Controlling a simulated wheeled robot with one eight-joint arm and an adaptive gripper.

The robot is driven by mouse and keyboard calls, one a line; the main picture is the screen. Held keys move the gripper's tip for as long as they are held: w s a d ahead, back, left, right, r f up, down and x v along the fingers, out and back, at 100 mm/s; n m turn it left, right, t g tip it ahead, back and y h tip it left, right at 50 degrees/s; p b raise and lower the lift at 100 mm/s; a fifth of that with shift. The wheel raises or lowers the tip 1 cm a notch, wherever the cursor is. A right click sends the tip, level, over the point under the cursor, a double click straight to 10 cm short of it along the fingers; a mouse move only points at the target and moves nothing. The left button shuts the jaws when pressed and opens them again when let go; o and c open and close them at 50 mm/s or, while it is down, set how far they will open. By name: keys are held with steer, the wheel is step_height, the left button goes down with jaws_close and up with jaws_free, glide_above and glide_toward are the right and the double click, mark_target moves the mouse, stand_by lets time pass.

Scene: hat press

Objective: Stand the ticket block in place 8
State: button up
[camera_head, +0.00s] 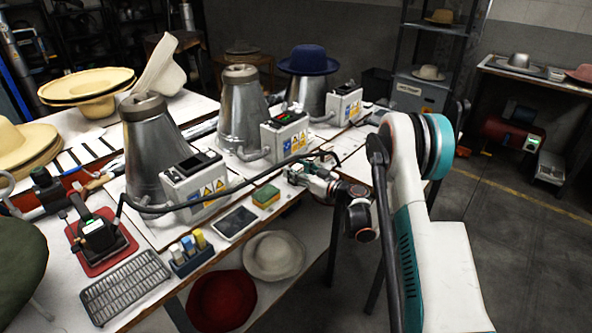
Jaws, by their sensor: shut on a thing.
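My gripper (302,177) is low over the front edge of the workbench, right of the green-and-yellow sponge. It is small in view and partly covered by my own wrist. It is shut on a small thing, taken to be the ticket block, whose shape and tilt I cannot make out. I cannot pick out a marking for place 8 in this view.
Metal cones with control boxes (195,185) stand along the workbench (150,222). A black cable arches above its front. A wire rack (125,287), blue holder (190,262), tablet (237,223) and sponge (266,196) line the front edge. Hats sit below.

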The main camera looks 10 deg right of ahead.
steer(key=o, duration=1.2)
steer(key=shift+c, duration=0.2)
steer(key=shift+s+d, duration=0.1)
